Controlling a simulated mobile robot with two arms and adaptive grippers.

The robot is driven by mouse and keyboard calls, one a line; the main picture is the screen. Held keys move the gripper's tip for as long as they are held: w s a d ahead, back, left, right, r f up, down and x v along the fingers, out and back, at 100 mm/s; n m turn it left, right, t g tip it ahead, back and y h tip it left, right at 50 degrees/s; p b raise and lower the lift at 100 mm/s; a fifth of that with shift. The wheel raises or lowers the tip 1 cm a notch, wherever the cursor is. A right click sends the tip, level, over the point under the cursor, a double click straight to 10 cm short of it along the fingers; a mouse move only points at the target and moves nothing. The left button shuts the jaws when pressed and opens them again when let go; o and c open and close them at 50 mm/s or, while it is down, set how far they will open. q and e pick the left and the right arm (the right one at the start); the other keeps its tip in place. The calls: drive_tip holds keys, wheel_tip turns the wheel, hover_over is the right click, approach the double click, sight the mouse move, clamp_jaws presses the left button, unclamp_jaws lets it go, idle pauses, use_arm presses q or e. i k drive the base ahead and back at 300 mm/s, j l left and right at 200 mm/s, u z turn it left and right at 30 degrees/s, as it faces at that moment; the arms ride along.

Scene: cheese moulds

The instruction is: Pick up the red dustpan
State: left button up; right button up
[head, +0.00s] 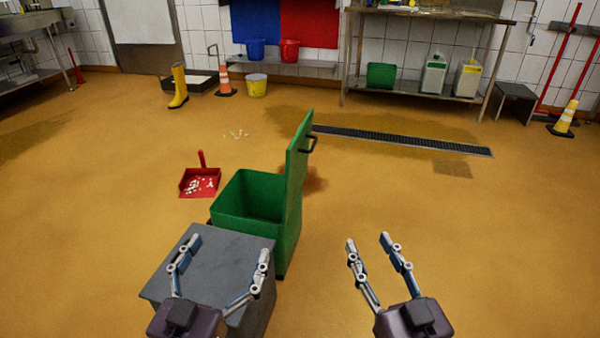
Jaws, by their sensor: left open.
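The red dustpan (208,189) lies on the orange floor left of the green bin, with its handle pointing up and away from me. Several pale bits lie in its pan. My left gripper (229,249) is open and empty, above a grey box and nearer to me than the dustpan. My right gripper (367,241) is open and empty over bare floor, right of the green bin. Neither gripper touches the dustpan.
The green bin (290,240) with its lid raised stands just right of the dustpan. A grey box (212,262) stands in front of it. More pale bits (237,134) lie on the floor beyond. A yellow boot (178,88) stands further back. Floor left of the dustpan is clear.

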sight(204, 182)
drive_tip(key=u, duration=0.25)
drive_tip(key=j+u, duration=0.2)
drive_tip(key=j, duration=0.15)
drive_tip(key=i+j+u, duration=0.25)
drive_tip(key=j+u, duration=0.2)
drive_tip(key=j, duration=0.25)
drive_tip(key=i+j+u, duration=0.2)
drive_tip(key=j, duration=0.15)
drive_tip(key=i+j+u, duration=0.25)
drive_tip(key=i+j, duration=0.15)
drive_tip(key=i+j+u, duration=0.25)
drive_tip(key=i, duration=0.25)
drive_tip(key=i+j+u, duration=0.3)
drive_tip(key=i, duration=0.2)
drive_tip(key=i+l+z, duration=0.2)
drive_tip(key=i+z, duration=1.15)
drive_tip(key=i+j+z, duration=0.25)
drive_tip(key=z, duration=0.2)
drive_tip(key=i, duration=0.1)
